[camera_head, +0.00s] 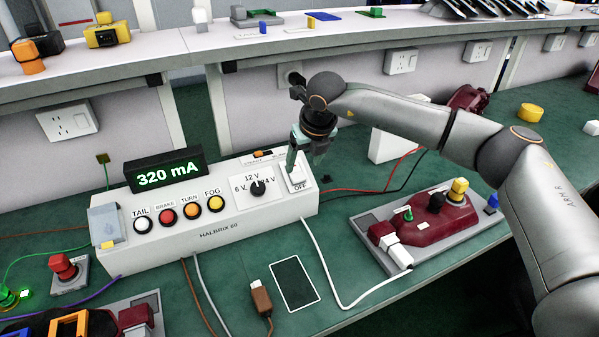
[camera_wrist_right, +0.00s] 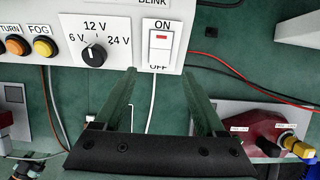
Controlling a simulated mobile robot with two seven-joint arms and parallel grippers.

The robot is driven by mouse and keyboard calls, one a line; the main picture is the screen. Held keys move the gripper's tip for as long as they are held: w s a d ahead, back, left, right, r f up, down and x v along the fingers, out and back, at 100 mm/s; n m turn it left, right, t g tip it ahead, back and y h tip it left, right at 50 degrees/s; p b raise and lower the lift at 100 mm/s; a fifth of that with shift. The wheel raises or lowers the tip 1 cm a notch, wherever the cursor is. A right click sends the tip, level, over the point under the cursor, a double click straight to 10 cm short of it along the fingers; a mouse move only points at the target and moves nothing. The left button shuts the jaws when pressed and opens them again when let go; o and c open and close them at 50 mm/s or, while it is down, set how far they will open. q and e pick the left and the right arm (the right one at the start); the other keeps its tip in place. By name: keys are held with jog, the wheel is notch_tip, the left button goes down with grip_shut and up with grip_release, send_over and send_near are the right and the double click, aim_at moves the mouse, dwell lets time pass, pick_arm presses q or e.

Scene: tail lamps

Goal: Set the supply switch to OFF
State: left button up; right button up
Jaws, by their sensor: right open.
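The supply switch (camera_wrist_right: 159,41) is a white rocker in a white frame on the Halbrix 60 supply box (camera_head: 215,235). A red mark shows on the rocker's upper part; ON is printed above it and OFF below, partly cut off in the right wrist view. In the head view the switch (camera_head: 296,179) is partly behind my right gripper (camera_head: 303,158), which points down over it. In the right wrist view the two fingers (camera_wrist_right: 159,73) are apart, with nothing between them, and their tips end near the switch's lower edge. I cannot tell whether they touch. My left gripper is not in view.
The green display (camera_head: 167,171) on the box reads 320 mA. A selector knob (camera_wrist_right: 94,55) and several round lamp buttons sit left of the switch. A red lamp fixture (camera_head: 435,218) stands to the right. A phone-like slab (camera_head: 294,283) and cables lie in front.

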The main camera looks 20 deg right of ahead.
aim_at(299, 177)
jog(key=shift+x, duration=2.8)
grip_shut()
